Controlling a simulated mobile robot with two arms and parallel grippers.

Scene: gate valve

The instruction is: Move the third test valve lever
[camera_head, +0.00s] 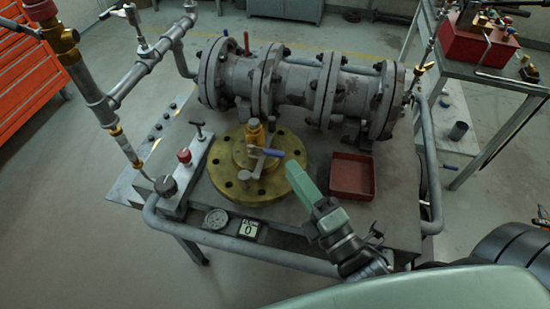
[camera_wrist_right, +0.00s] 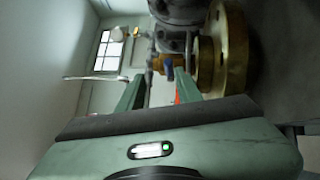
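A small brass valve (camera_head: 255,135) stands on a round brass flange (camera_head: 227,182) on the bench. Its blue lever (camera_head: 274,153) points right; the frames do not mark it as the third test valve lever. My right gripper (camera_head: 296,168) reaches in from the lower right, with its tip close to the blue lever's end. I cannot tell whether they touch. In the right wrist view the two green fingers (camera_wrist_right: 158,78) stand apart, open, with the brass valve (camera_wrist_right: 168,61) beyond the gap. The flange (camera_wrist_right: 236,48) is right of them. My left gripper is not in view.
A large grey flanged pipe (camera_head: 300,84) lies behind the flange. A red tray (camera_head: 351,176) sits right of my gripper. A pressure gauge (camera_head: 216,219) and a counter (camera_head: 249,229) are at the front edge. A manifold with a red knob (camera_head: 184,156) stands left, beside upright pipes.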

